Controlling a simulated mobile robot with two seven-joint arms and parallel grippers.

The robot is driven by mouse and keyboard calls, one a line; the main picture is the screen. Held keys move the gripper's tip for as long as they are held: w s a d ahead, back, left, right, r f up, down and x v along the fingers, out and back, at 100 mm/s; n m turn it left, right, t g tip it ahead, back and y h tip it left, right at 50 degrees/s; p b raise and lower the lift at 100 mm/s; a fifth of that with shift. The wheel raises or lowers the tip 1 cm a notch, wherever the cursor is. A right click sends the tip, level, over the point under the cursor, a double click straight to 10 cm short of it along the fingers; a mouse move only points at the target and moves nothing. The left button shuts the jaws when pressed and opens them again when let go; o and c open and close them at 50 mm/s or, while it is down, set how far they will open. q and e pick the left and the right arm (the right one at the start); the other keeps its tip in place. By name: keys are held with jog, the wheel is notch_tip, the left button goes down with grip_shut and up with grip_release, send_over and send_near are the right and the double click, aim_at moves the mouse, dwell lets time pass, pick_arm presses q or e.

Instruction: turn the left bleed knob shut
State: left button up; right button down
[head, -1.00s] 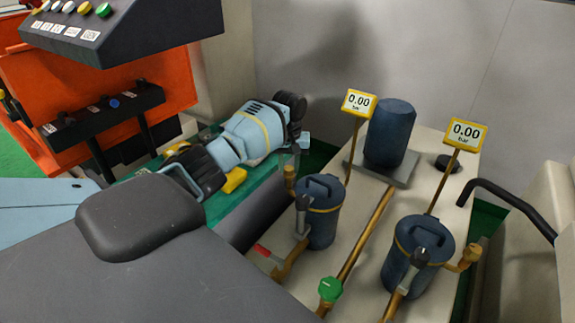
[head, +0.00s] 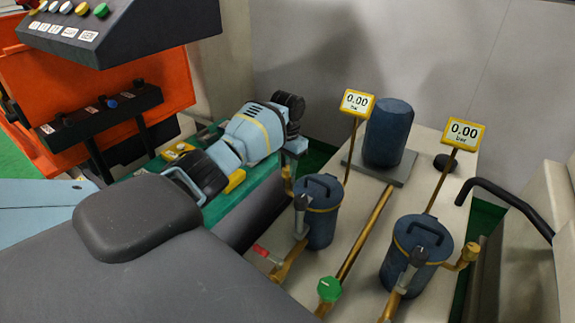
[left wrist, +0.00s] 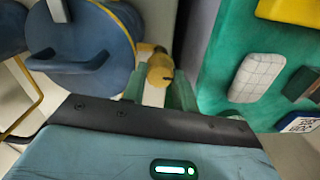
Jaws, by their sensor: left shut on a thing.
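The left bleed knob (head: 287,181) is a small brass piece on the left side of the left blue canister (head: 322,222). My left gripper (head: 292,158) reaches over from the left and is at this knob. In the left wrist view its green fingers (left wrist: 158,90) stand on either side of the brass knob (left wrist: 160,66) and are shut on it. The canister (left wrist: 85,40) lies beside the fingers there. The fingers partly hide the knob, and its turn angle cannot be told. My right gripper does not show.
The left gauge (head: 357,103) and right gauge (head: 464,134) both read 0.00 bar. The right canister (head: 418,262), a green knob (head: 329,289) and a blue cylinder (head: 388,134) stand nearby. A black handrail (head: 505,197) is at the right.

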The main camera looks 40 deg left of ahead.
aim_at(287, 168)
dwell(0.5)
pick_arm(q)
jog(key=o, duration=1)
notch_tip(287, 168, up, 8)
jog(key=shift+f, duration=0.1)
dwell(0.4)
